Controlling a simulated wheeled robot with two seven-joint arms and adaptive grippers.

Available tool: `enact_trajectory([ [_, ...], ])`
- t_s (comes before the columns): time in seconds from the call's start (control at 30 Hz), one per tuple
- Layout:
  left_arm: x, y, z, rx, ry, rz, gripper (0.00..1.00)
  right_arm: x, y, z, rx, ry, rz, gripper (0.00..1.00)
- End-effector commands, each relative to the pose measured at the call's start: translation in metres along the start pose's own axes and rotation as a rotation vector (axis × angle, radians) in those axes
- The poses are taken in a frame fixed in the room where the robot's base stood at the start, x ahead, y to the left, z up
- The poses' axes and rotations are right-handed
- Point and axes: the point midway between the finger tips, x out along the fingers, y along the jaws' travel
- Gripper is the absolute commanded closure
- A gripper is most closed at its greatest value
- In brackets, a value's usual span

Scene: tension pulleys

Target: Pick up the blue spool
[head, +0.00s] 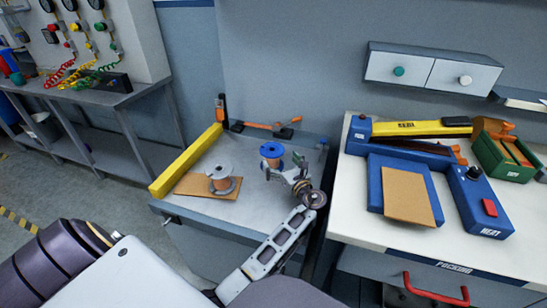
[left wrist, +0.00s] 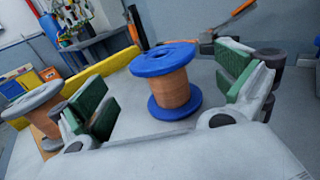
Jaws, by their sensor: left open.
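The blue spool (head: 271,152), with blue flanges and copper-coloured winding, stands upright on the grey bench top (head: 222,145). In the left wrist view the blue spool (left wrist: 167,85) stands ahead of and between the two green-padded fingers. My left gripper (head: 286,172) is open and empty, close to the spool on its near right side in the head view. In the left wrist view the fingers of the gripper (left wrist: 165,95) are wide apart and do not visibly touch the spool. My right gripper is not in view.
A grey spool (head: 221,180) stands on a brown board (head: 190,186) left of the blue one. A yellow bar (head: 185,161) edges the bench's left side. An orange-handled tool (head: 262,126) lies at the back. A white table (head: 460,225) with a blue sealer stands right.

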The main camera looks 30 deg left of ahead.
Motion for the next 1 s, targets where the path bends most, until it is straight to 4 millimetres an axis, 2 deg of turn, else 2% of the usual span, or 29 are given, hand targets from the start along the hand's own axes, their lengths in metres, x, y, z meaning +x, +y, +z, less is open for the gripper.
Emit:
enact_trajectory([
  [0.27, 0.001, 0.0, 0.0, 0.0, 0.0, 0.0, 0.0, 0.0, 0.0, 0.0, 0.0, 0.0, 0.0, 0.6],
  [0.63, 0.023, 0.0, 0.0, 0.0, -0.001, 0.001, 0.0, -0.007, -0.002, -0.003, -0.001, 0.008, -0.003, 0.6],
  [1.0, 0.025, 0.0, 0.0, 0.0, 0.0, 0.0, 0.0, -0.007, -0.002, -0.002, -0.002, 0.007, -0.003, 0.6],
])
